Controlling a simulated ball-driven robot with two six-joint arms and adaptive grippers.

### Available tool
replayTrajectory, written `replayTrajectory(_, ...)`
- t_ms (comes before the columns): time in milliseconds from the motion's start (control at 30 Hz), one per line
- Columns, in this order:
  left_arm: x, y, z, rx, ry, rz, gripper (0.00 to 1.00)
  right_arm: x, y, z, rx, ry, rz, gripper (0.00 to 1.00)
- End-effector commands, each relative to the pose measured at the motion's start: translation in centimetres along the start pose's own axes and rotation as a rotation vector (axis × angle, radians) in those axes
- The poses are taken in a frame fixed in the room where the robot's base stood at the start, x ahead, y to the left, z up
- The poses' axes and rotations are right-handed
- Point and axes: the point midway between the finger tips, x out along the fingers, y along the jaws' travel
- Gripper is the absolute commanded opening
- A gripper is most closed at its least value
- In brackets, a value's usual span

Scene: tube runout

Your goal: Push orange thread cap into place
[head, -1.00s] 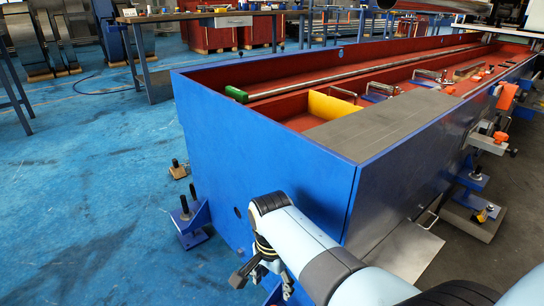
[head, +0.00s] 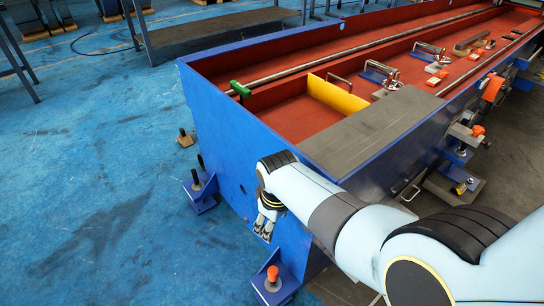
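An orange cap (head: 272,272) stands upright on a stud of the blue floor bracket (head: 275,284) at the near foot of the blue machine. Other orange pieces show along the machine's right side, one larger (head: 493,88) and one smaller (head: 478,130). My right gripper (head: 266,228) hangs against the machine's blue end wall, pointing down, above and slightly left of the orange cap and apart from it. Its fingers are small and dark, and I cannot tell whether they are open. My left gripper is not in view.
The blue machine bed (head: 225,105) has a red trough with a steel tube (head: 350,51) ending in a green cap (head: 240,90). A second blue bracket (head: 201,192) with dark studs stands left of my gripper. The blue floor at left is mostly clear.

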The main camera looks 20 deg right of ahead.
Motion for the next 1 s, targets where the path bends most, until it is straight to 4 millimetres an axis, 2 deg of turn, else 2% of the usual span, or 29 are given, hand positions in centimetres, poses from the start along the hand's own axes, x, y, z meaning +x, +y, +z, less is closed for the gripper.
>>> replayTrajectory(33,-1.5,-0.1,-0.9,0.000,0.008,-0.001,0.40,-1.5,0.2,-0.2,-0.055,0.011,-0.003,0.60)
replayTrajectory(100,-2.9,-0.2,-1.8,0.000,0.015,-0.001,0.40,-3.3,0.6,-0.8,-0.045,0.013,-0.001,0.60)
replayTrajectory(500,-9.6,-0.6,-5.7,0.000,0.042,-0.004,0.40,-11.4,1.9,-2.7,-0.044,0.010,-0.001,0.60)
replayTrajectory(733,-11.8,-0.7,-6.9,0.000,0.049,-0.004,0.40,-14.1,2.4,-3.3,-0.044,0.008,-0.003,0.60)
replayTrajectory(1000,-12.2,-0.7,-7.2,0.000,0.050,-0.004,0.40,-14.5,2.4,-3.4,-0.044,0.005,-0.004,0.60)
